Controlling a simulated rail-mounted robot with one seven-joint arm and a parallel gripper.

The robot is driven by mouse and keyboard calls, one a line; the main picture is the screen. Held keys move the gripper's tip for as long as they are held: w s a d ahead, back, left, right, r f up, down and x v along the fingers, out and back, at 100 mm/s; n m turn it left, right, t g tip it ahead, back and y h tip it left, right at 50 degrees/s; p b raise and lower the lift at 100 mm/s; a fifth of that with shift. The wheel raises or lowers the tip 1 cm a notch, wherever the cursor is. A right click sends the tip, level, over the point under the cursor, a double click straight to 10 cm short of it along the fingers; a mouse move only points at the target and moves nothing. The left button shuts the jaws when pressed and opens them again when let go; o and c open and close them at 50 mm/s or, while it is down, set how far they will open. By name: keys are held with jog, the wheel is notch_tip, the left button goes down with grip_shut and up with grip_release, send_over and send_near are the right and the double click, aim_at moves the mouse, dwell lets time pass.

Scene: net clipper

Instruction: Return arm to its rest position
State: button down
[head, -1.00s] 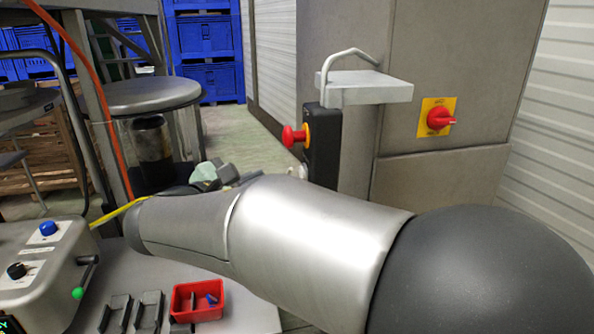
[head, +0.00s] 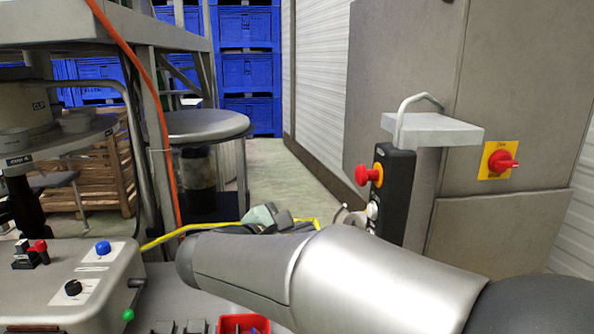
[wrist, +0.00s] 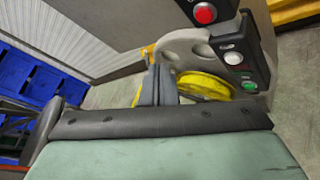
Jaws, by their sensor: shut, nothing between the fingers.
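My arm (head: 365,278) reaches across the lower right of the head view, its grey links bent toward the left. My gripper (wrist: 158,74) shows in the wrist view as two dark fingers close together, with nothing between them. In the head view the gripper end is mostly hidden behind my arm; a pale green part (head: 262,214) shows above the arm.
A black control post with a red stop button (head: 368,175) stands beside a grey cabinet (head: 500,90). A grey machine box (head: 60,290) with knobs is at lower left, near a red bin (head: 243,324). A round metal table (head: 200,124) stands behind. Floor (head: 272,180) is clear between.

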jog(key=s+d+f+m+g+y, duration=0.2)
jog(key=s+d+f+m+g, duration=0.55)
jog(key=d+f, duration=0.5)
jog(key=s+d+f+m+g+y, duration=0.1)
jog(key=s+f+m+y, duration=0.3)
jog(key=s+m, duration=0.2)
jog(key=s+d+f+m+g+y, duration=0.1)
jog(key=s+f+m+y, duration=0.3)
jog(key=s, duration=0.5)
jog(key=f+m+g, duration=0.1)
jog(key=m, duration=0.1)
jog(key=shift+s+m, duration=0.35)
